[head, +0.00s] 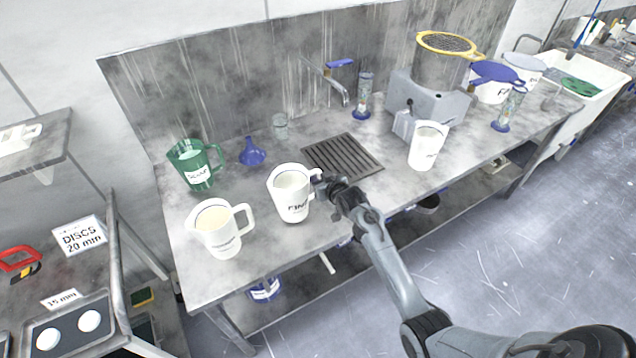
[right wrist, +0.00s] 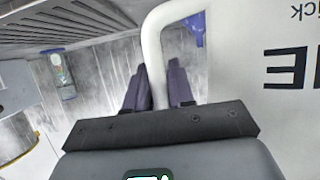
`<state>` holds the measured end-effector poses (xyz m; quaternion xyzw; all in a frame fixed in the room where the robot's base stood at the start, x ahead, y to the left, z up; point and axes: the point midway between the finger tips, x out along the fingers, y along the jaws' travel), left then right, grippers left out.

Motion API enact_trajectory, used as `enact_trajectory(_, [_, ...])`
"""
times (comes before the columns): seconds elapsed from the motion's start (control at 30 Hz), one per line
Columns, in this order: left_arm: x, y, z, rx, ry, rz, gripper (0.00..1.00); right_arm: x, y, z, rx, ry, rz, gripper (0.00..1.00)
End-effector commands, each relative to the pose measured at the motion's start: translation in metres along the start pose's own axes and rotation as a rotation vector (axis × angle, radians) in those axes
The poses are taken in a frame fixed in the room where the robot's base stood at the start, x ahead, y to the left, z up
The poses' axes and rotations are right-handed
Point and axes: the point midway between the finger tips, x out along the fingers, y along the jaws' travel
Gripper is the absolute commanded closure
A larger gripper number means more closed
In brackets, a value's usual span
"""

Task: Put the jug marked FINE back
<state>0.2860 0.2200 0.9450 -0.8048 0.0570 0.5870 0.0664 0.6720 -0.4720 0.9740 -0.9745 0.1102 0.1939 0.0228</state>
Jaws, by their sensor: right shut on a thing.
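The white jug marked FINE (head: 292,194) stands upright on or just over the grey bench, left of the drain grate; I cannot tell whether its base touches. My right gripper (head: 326,183) is at its handle, on the jug's right side. In the right wrist view the two dark fingers (right wrist: 158,88) are shut on the white handle (right wrist: 152,50), and part of the jug's lettering (right wrist: 290,68) shows upside down. My left gripper is not in view.
A white jug (head: 222,240) with pale contents and a green jug (head: 196,172) stand to the left. A blue funnel (head: 251,153) and small glass (head: 280,127) are behind. The drain grate (head: 343,157), another white jug (head: 426,148) and a grey machine (head: 432,103) are to the right.

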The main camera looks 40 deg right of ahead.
Motion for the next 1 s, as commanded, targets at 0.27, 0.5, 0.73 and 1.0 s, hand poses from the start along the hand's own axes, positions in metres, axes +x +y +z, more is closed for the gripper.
enact_trajectory(0.27, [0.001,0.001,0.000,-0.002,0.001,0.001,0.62,0.006,0.000,0.015,0.000,0.002,0.000,1.00])
enact_trajectory(0.5, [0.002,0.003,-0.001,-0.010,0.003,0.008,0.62,0.007,0.000,0.018,0.000,0.001,0.000,1.00])
enact_trajectory(0.73, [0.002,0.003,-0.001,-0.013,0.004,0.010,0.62,0.007,0.000,0.019,0.000,0.000,0.000,0.52])
enact_trajectory(1.0, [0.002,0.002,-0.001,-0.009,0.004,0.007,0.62,0.007,0.000,0.018,0.000,0.000,0.000,0.52])
